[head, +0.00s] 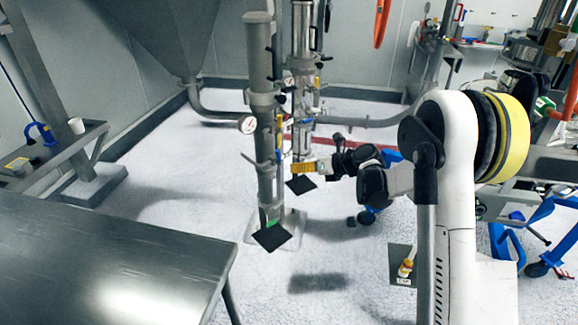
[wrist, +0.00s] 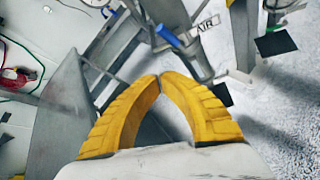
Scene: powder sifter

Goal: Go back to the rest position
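My gripper (head: 300,168) has yellow fingers and points left in the head view, in front of the steel pipes in mid-picture. In the wrist view my gripper (wrist: 160,76) has its two ribbed yellow fingertips together with nothing seen between them. It is empty. My white arm stands at the right of the head view. The near vertical pipe (head: 262,110) with a pressure gauge (head: 247,124) is just left of the fingertips; I cannot tell how far apart they are in depth.
A steel table (head: 110,250) fills the lower left. A grey hopper (head: 160,35) hangs above at the back left. A second vertical pipe (head: 302,60) stands behind the first. Blue-framed equipment (head: 510,240) stands at the right. The floor between table and arm is mostly clear.

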